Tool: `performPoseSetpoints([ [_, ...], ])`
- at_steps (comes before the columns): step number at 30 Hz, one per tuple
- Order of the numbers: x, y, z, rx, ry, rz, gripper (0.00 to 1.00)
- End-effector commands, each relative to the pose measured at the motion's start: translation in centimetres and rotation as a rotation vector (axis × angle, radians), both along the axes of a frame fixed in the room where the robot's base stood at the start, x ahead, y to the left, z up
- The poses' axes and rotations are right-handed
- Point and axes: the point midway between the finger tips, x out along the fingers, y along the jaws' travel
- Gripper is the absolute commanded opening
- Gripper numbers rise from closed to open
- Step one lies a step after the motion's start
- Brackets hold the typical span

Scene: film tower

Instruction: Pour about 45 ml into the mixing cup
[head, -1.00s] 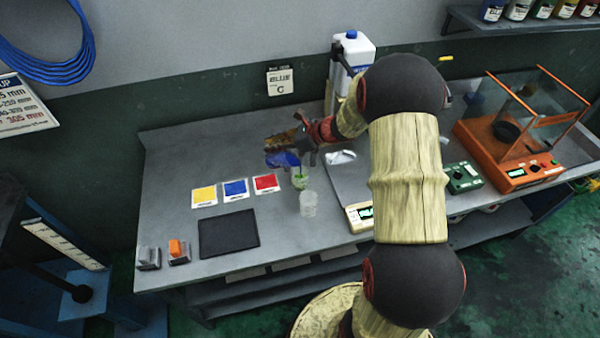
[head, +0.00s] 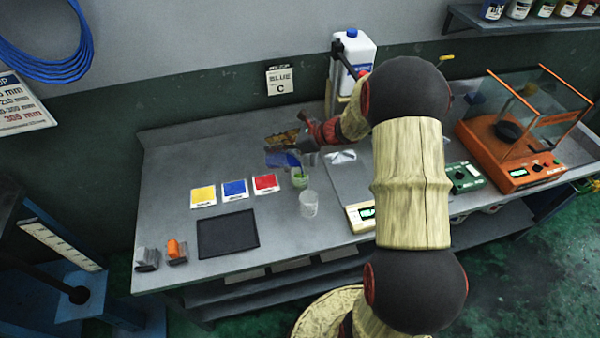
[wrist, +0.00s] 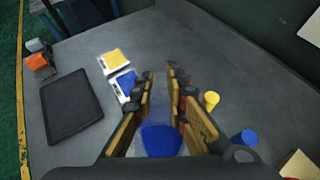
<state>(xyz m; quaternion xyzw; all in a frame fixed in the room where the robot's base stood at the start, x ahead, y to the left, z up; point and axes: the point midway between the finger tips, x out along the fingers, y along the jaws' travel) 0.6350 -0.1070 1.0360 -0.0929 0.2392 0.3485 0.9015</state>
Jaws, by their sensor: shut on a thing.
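My gripper (head: 285,140) is above the back middle of the bench in the head view. Its wooden fingers are shut on a clear container (wrist: 160,110) with blue in it (wrist: 160,139), which lies between the fingers in the wrist view. In the head view, the blue shows below the fingers (head: 282,160). A small cup with green on it (head: 300,179) stands just right of and below the gripper. A clear, empty-looking cup (head: 308,205) stands in front of it. Which one is the mixing cup I cannot tell. No falling stream is clear.
Yellow, blue and red cards (head: 235,190) lie left of the cups, with a black mat (head: 228,234) in front. A scale (head: 361,216) is at right. A white jug (head: 353,58) stands behind. Yellow (wrist: 212,99) and blue (wrist: 245,138) round things show beside the fingers.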

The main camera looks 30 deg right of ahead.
Motion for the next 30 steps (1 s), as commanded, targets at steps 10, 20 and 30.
performPoseSetpoints([
  [10, 0.0, 0.0, 0.0, 0.015, -0.018, 0.001, 0.0],
  [20, 0.4, 0.3, 1.0, -0.025, 0.024, 0.002, 0.0],
  [30, 1.3, 1.1, 1.2, -0.164, 0.182, 0.002, 0.0],
])
